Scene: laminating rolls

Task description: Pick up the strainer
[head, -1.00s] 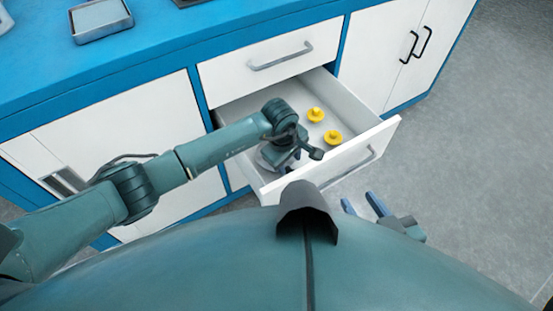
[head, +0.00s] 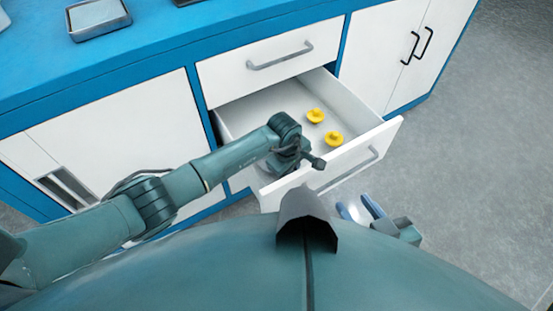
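My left gripper (head: 287,163) reaches down into the front left part of an open drawer (head: 262,101). Its fingers are hidden behind its wrist and the drawer front, so I cannot tell whether they hold anything. I cannot clearly make out a strainer; that corner of the drawer is mostly covered by my arm. Two small yellow knobbed pieces (head: 315,116) lie on the right side of the drawer floor, apart from the gripper.
A closed drawer (head: 270,72) with a grey handle sits above the open one. A metal tray (head: 98,18) stands on the blue countertop (head: 165,45). White cabinet doors flank the drawers. The grey floor (head: 480,150) on the right is clear.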

